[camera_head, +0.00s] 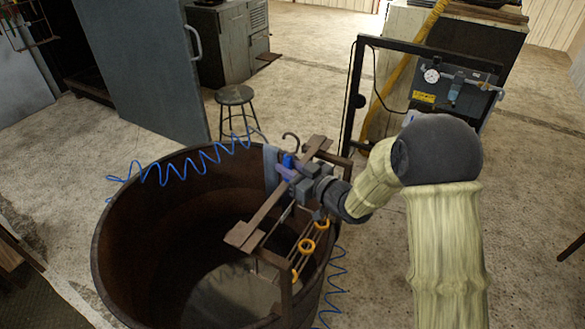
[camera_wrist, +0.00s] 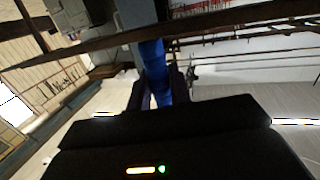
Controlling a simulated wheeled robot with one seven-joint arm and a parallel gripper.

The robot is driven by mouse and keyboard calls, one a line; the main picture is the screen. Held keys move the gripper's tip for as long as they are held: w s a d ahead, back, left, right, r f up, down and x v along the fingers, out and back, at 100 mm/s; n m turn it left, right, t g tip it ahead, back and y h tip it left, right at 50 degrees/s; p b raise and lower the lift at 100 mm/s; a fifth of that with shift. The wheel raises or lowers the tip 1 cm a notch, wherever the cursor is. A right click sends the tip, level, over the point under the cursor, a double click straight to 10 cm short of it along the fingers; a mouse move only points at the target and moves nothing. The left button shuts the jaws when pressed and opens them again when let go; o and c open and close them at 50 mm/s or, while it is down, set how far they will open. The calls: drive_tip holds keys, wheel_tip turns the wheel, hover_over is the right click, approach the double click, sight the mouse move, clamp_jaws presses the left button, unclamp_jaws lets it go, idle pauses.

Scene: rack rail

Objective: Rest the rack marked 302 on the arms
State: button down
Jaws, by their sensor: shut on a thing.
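A brown rack (camera_head: 268,212) with a long flat bar and a curved hook at its far end is above a large rusty round tub (camera_head: 118,240). Rods and yellow rings (camera_head: 307,246) show below the bar at its right side; I cannot tell whether they all belong to the rack. No number is readable. My gripper (camera_head: 292,172) is shut at a blue part of the rack near the hook. In the wrist view, the blue part (camera_wrist: 152,62) stands between the dark fingers, with a brown bar crossing behind. I cannot clearly identify the arms.
A blue coiled hose (camera_head: 190,168) runs over the tub's far rim. A stool (camera_head: 235,97), a grey door panel (camera_head: 140,65) and a grey cabinet (camera_head: 228,42) stand behind. A dark frame with a gauge panel (camera_head: 450,85) stands at right. Concrete floor (camera_head: 60,165) is clear at left.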

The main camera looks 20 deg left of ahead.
sight(287, 181)
drive_tip(key=shift+a+r, duration=0.15)
drive_tip(key=shift+a, duration=0.25)
drive_tip(key=shift+d+f+b, duration=0.1)
drive_tip(key=shift+f+b, duration=1)
drive_tip(key=shift+f, duration=0.25)
drive_tip(key=shift+f+b, duration=0.25)
drive_tip(key=shift+b, duration=0.05)
drive_tip(key=c, duration=1.2)
unclamp_jaws()
drive_tip(key=shift+f, duration=0.15)
drive_tip(key=shift+d, duration=0.1)
drive_tip(key=b+v, duration=0.2)
drive_tip(key=v, duration=1.5)
drive_tip(key=shift+d+b, duration=0.1)
drive_tip(key=shift+b, duration=0.2)
